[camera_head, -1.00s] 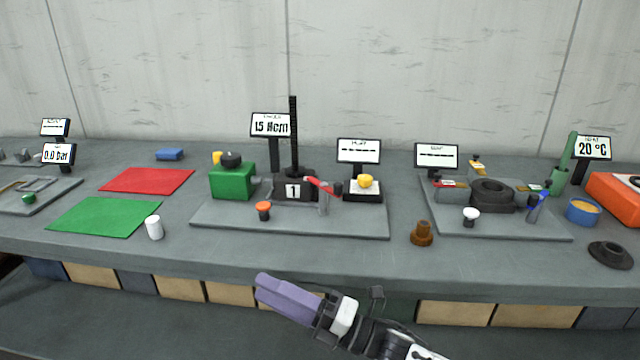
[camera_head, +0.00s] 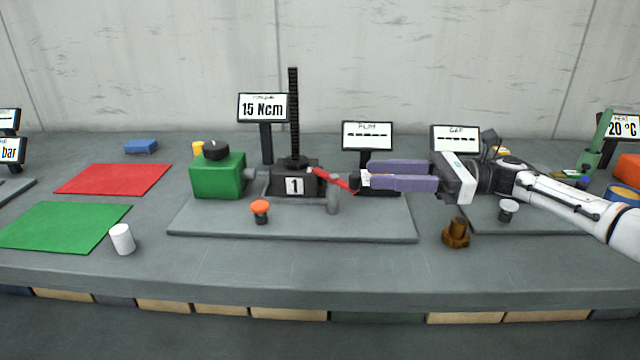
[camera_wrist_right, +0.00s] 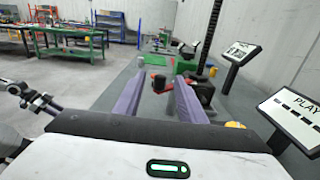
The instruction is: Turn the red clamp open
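The red clamp (camera_head: 330,179) is a red lever on the black screw jack (camera_head: 293,184) marked 1. It slants down to the right and ends in a black knob. My right gripper (camera_head: 367,175) comes in level from the right. Its two purple fingertips are close to the knob; contact cannot be told. In the right wrist view, the fingers (camera_wrist_right: 160,82) stand apart, with red and black parts visible ahead between them. My left gripper is not in view.
A grey post (camera_head: 333,196) stands just below the lever. A green block (camera_head: 217,177) and an orange-topped knob (camera_head: 260,209) share the grey base plate (camera_head: 200,227). The PLAY display (camera_head: 367,134) stands behind my fingers. A brown part (camera_head: 456,234) lies in front of my wrist.

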